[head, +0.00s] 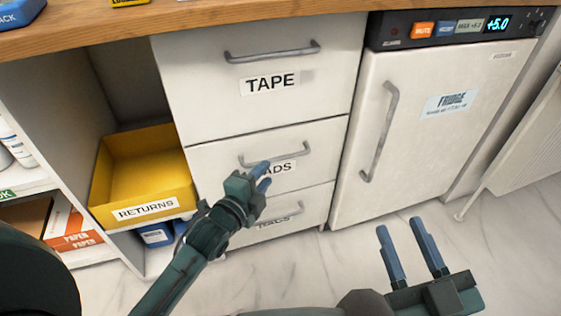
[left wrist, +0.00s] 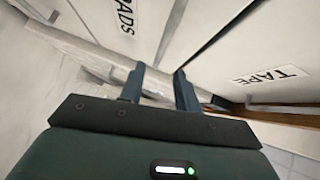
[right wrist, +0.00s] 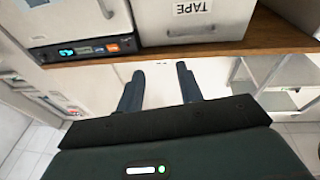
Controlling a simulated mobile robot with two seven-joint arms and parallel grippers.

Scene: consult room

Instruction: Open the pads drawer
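The pads drawer (head: 215,165) is the middle of three white drawers in the head view, and its front looks flush and shut. Its grey bar handle (head: 315,150) runs above the label, which my gripper partly covers. My left gripper (head: 264,174) is in front of that label, just below the handle's left part. In the left wrist view its fingers (left wrist: 160,80) are apart, with the PADS label (left wrist: 125,15) beyond them. I cannot tell whether they touch the handle. My right gripper (head: 408,240) is open and empty over the floor, right of the drawers.
The tape drawer (head: 200,90) above and another drawer (head: 300,225) below are shut. A fridge (head: 430,140) with a vertical handle stands to the right. A yellow returns bin (head: 145,170) sits in an open shelf on the left. The wooden countertop (head: 200,15) overhangs above.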

